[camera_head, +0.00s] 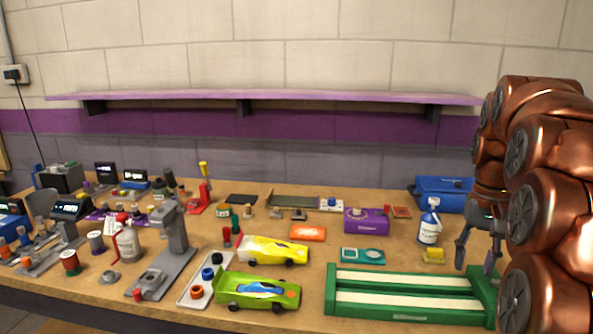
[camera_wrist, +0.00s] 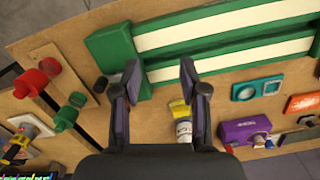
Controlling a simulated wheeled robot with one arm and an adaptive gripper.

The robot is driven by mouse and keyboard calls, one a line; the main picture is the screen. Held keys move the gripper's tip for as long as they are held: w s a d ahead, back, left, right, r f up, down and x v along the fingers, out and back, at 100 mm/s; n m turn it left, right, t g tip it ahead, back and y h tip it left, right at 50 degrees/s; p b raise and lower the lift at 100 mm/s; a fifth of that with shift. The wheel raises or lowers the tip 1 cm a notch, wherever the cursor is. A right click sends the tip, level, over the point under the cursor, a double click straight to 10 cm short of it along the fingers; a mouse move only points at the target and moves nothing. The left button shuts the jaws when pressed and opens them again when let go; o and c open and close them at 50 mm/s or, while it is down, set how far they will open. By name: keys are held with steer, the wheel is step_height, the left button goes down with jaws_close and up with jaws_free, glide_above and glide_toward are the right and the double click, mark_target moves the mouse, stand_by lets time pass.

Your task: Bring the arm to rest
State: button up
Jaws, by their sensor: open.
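My gripper (camera_head: 478,254) hangs at the right side of the workbench (camera_head: 308,215), fingers pointing down and spread apart with nothing between them. It is above the right end of the green slot track (camera_head: 410,312). In the wrist view the two fingers (camera_wrist: 160,78) are open, with the green track (camera_wrist: 112,46) and its white lanes beyond the tips. My copper-coloured arm is folded along the right edge of the head view and hides part of the bench there.
A white bottle (camera_head: 429,224), a yellow block (camera_head: 433,256) and a blue box (camera_head: 440,192) stand near my gripper. A green car (camera_head: 256,291) and a yellow car (camera_head: 273,250) sit left of the track. A purple shelf (camera_head: 270,97) runs along the wall.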

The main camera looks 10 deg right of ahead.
steer(key=s+a+f+n+g, duration=0.15)
steer(key=s+a+f, duration=0.25)
steer(key=a, duration=0.5)
steer(key=s+a+f+n, duration=0.2)
steer(key=s+a+f, duration=0.2)
steer(key=a, duration=0.4)
steer(key=s+a+f+n, duration=0.1)
steer(key=s+a+f, duration=0.35)
steer(key=s, duration=0.25)
steer(key=s+a+f+n, duration=0.2)
steer(key=s+a+f, duration=0.1)
steer(key=s+f, duration=0.3)
step_height(320, 180, up, 20)
steer(key=p, duration=1.7)
steer(key=shift+a+f, duration=0.2)
